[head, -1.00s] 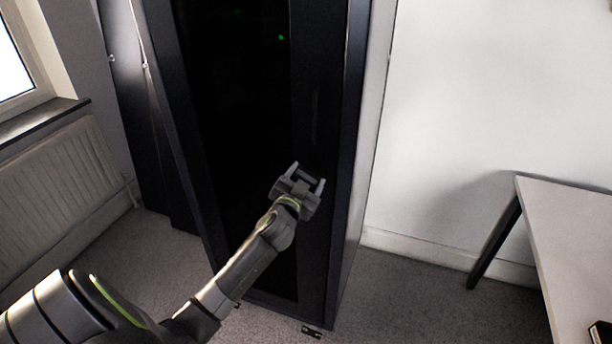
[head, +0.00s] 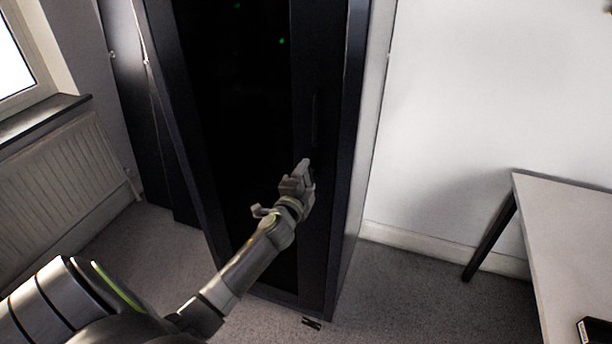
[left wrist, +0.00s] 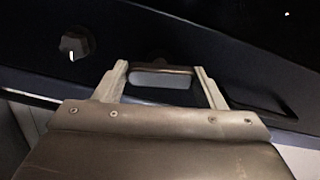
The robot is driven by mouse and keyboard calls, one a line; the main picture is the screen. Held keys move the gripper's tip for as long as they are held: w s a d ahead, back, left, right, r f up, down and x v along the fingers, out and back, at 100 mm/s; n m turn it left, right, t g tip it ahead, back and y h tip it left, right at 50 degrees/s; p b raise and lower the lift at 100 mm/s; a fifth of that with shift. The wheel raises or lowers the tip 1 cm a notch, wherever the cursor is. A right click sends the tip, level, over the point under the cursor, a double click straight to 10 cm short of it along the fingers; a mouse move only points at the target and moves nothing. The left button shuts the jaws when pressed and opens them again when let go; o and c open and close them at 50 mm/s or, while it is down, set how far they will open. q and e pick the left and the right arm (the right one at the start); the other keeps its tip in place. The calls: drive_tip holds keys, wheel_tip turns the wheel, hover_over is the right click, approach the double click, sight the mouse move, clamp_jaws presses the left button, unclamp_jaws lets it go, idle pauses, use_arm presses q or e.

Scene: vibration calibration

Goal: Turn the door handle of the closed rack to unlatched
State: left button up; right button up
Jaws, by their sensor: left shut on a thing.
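The closed rack (head: 335,215) is a tall dark cabinet with a black door front in the middle of the head view. My left gripper (head: 304,168) is at the right side of its door and appears edge-on there. In the left wrist view my left gripper (left wrist: 162,76) has one finger on each side of the door handle (left wrist: 161,79), a short grey bar, and is shut on it. The gripper hides the handle in the head view. A dark upright strip (head: 316,118) shows on the door above the gripper. My right gripper is not in view.
A small round knob (left wrist: 76,44) stands on the dark surface left of the handle in the left wrist view. A table (head: 570,225) stands at the right, a radiator (head: 65,180) at the left. Carpet (head: 410,290) between rack and table is clear.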

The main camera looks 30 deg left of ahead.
use_arm(q)
drive_tip(key=shift+m+p, duration=0.35)
drive_tip(key=shift+m, duration=0.75)
drive_tip(key=o, duration=1)
drive_tip(key=b+v, duration=0.1)
drive_tip(key=v, duration=1.6)
drive_tip(key=shift+s+d+b, duration=0.15)
drive_tip(key=shift+b, duration=0.2)
